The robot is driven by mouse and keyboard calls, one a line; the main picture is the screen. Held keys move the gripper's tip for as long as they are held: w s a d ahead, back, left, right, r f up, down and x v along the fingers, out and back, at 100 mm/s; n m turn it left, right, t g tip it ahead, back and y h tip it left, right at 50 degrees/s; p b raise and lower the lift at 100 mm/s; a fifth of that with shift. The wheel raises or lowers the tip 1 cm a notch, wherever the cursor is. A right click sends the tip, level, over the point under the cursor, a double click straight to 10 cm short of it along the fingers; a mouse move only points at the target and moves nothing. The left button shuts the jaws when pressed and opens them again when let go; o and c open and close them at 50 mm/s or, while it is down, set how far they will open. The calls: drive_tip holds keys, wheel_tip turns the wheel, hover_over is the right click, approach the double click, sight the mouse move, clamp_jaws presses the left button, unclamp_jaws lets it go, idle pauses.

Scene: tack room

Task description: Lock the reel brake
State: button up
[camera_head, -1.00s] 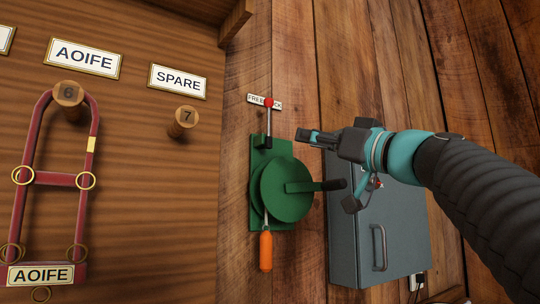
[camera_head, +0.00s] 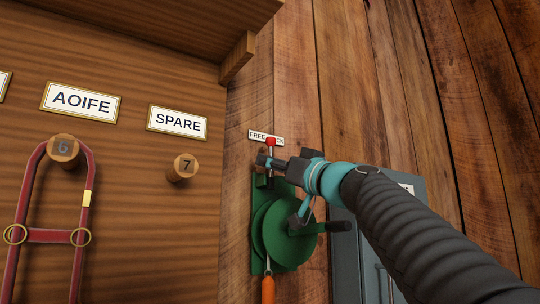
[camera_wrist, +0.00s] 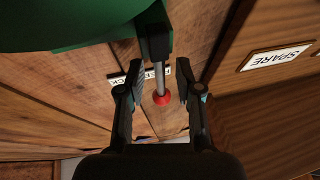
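The green reel (camera_head: 281,233) is mounted on the plank wall, with a dark crank handle (camera_head: 338,226) on its right. Its brake lever is a thin metal rod with a red knob (camera_head: 271,141), standing roughly upright above the reel. The knob partly covers the FREE/LOCK label (camera_head: 257,135); I cannot tell the exact setting. My gripper (camera_head: 263,161) is at the rod just below the knob. In the wrist view my gripper (camera_wrist: 165,65) is open, with the rod and red knob (camera_wrist: 162,97) between its fingers and gaps on both sides.
A grey metal box (camera_head: 345,270) hangs right of the reel, partly behind my arm. An orange handle (camera_head: 268,290) hangs below the reel. A wooden panel on the left carries pegs, including the bare peg 7 (camera_head: 182,167), and a red halter (camera_head: 85,200).

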drive_tip(key=shift+w+a+r, duration=0.1)
drive_tip(key=shift+w+a, duration=0.15)
drive_tip(key=shift+a, duration=0.05)
drive_tip(key=shift+c, duration=0.3)
clamp_jaws()
